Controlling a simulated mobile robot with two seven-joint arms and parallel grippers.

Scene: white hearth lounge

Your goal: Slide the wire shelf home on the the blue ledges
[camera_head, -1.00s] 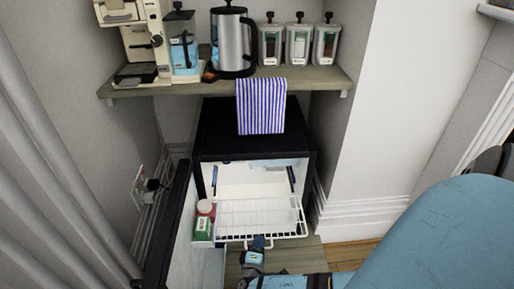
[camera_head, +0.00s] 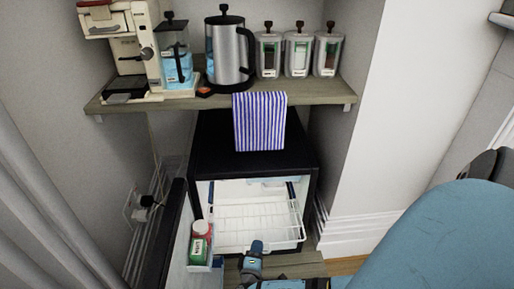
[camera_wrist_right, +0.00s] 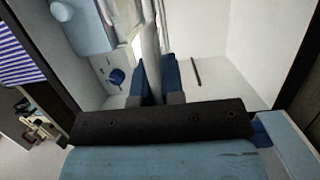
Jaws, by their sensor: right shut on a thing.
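The white wire shelf (camera_head: 255,222) lies roughly level inside the open black mini fridge (camera_head: 250,165), its front rim near the fridge mouth. A dark blue ledge (camera_head: 291,191) shows on the fridge's right inner wall, and another (camera_head: 210,192) on the left. How the shelf edges sit on the ledges is too small to tell. My right gripper (camera_head: 257,246) is at the middle of the shelf's front rim, shut on it. In the right wrist view, its blue fingers (camera_wrist_right: 158,75) close around a pale bar. My left gripper is not in view.
The open fridge door (camera_head: 172,235) stands at the left, with a red-capped bottle (camera_head: 200,243) in its rack near the shelf's left side. A wooden shelf (camera_head: 220,98) above holds a kettle and jars.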

